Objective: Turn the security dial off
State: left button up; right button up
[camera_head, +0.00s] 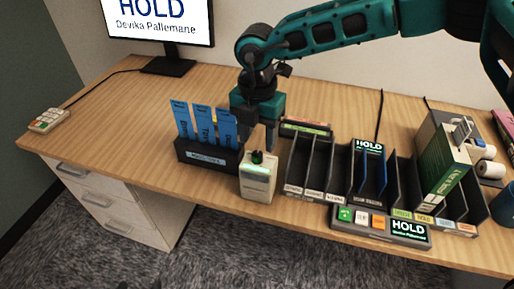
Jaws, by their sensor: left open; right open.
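The dial box (258,183) is a small beige box near the front edge of the desk. On its top is a dark dial knob (257,157) with some green on it. My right gripper (257,138) reaches in from the right and points down just above and behind the knob. Its jaws are open and empty. Whether a finger touches the knob cannot be told. Which way the dial is set is too small to read. My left gripper is not in view.
A dark holder (208,158) with several blue cards stands just left of the dial box. Dark sorter trays (313,167) and a button panel (379,226) are to its right. A monitor (160,22) and a keypad (48,120) are further left.

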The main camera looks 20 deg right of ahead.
aim_at(258, 153)
jog(key=shift+f, duration=2.25)
grip_shut()
jog(key=shift+n, duration=0.3)
jog(key=n+b, duration=0.1)
jog(key=n, duration=0.3)
jog(key=shift+f+n, duration=0.1)
jog(key=shift+n, duration=0.2)
jog(key=n+b, duration=0.2)
jog(key=n, duration=0.3)
jog(key=shift+n, duration=0.4)
grip_release()
